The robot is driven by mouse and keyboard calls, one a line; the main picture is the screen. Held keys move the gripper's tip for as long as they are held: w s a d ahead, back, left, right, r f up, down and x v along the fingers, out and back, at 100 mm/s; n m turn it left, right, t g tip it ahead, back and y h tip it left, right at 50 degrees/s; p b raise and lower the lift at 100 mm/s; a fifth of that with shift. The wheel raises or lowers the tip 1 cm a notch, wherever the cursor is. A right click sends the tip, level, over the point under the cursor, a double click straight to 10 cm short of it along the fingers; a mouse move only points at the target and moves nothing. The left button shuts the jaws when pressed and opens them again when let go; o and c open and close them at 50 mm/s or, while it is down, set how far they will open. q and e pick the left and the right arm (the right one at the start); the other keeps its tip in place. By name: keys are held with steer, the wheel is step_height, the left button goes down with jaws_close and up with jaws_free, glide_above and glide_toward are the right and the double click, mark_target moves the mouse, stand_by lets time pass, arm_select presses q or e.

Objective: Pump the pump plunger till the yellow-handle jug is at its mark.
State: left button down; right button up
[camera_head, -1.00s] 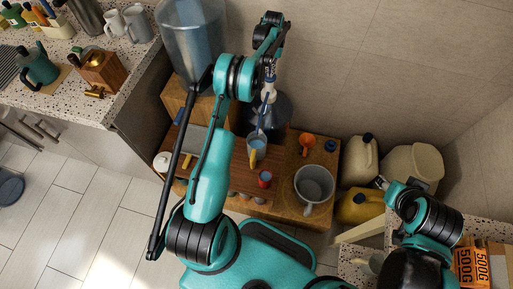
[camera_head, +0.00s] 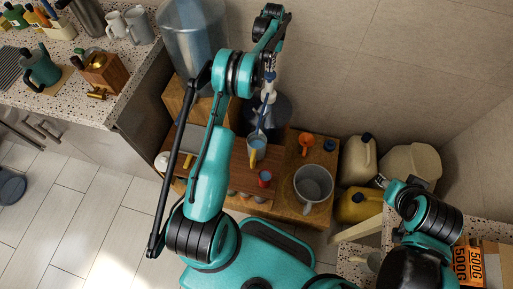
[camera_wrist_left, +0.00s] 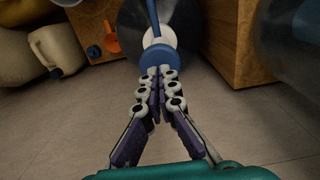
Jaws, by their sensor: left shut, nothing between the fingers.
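The pump has a blue plunger head (camera_wrist_left: 157,57) above a white collar, with a long blue spout (camera_head: 262,122). It stands on a large dark bottle (camera_head: 284,108) on the wooden bench. My left gripper (camera_wrist_left: 157,74) is shut and empty, its fingertips at the blue plunger head; whether they touch it I cannot tell. In the head view the left gripper (camera_head: 269,78) is over the pump. The jug (camera_head: 257,143) with a yellow handle (camera_head: 253,159) stands below the spout; its mark is too small to read. My right gripper (camera_head: 381,181) is at the right, its fingers too small to judge.
A large clear water bottle (camera_head: 190,40) is left of the pump. Canisters (camera_head: 358,160) stand to the right.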

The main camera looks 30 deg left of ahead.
mark_target(270, 74)
arm_select(q)
steer(key=shift+f, duration=0.1)
steer(key=shift+f+b, duration=1.6)
steer(key=shift+f, duration=0.8)
steer(key=shift+r+p, duration=1.2)
steer(key=shift+r, duration=1.3)
steer(key=shift+f+b, duration=1.55)
steer(key=shift+f, duration=0.9)
steer(key=shift+r+p, duration=1.3)
steer(key=shift+r, duration=1.15)
steer(key=shift+f, duration=0.2)
